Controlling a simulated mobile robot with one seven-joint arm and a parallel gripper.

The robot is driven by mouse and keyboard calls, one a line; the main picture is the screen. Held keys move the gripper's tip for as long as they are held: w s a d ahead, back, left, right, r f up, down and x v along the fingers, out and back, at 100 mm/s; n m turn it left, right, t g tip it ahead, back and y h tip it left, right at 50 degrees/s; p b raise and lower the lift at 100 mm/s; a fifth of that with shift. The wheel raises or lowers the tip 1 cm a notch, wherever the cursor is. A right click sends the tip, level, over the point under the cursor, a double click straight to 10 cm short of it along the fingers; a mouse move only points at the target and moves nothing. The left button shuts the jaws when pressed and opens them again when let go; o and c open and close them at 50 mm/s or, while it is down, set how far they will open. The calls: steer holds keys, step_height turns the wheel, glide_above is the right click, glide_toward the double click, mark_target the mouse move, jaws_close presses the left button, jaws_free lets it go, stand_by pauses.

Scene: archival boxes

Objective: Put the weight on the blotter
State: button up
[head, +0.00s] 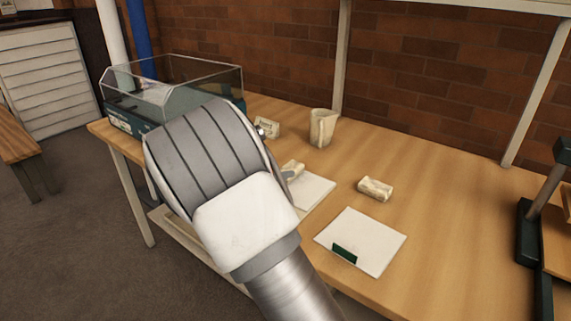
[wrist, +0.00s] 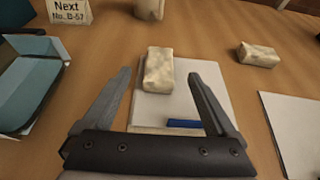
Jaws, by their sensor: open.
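A pale marbled block, a weight (wrist: 158,68), lies on the far part of a white blotter with a blue tab (wrist: 200,110). In the head view this weight (head: 293,167) and blotter (head: 314,191) are partly hidden by my arm. A second similar weight (head: 376,188) lies on bare wood and shows in the wrist view (wrist: 259,54). Another white blotter, with a green tab (head: 375,232), lies in front of it and is cut off in the wrist view (wrist: 295,125). My gripper (wrist: 160,74) is open, its fingers appearing either side of the first weight; contact cannot be told.
A beige jug (head: 322,128) and a small sign card (head: 266,127) stand behind the blotters. A clear-lidded teal case (head: 125,120) is at the table's left end. A dark stand (head: 528,225) is at the right. Bare table lies between the green-tab blotter and the stand.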

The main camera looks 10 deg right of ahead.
steer(key=shift+v, duration=1.15)
steer(key=shift+s+r, duration=0.2)
steer(key=s+d+r+m+g+y, duration=0.2)
steer(key=s+d+r+m+g, duration=0.1)
steer(key=s+d+m, duration=0.4)
steer(key=s+d+r+m+g+y, duration=0.1)
steer(key=s+d+r+m+g, duration=0.2)
steer(key=s+m, duration=0.45)
steer(key=s+r+m+t+y, duration=0.1)
steer(key=s+m+y, duration=0.2)
steer(key=s+m, duration=0.3)
steer(key=s+a+r+m+t+y, duration=0.1)
steer(key=s+m, duration=0.5)
steer(key=s, duration=1)
steer(key=shift+a+r+y, duration=0.25)
steer(key=shift+r+y, duration=0.4)
steer(key=shift+y, duration=0.55)
steer(key=shift+m, duration=0.25)
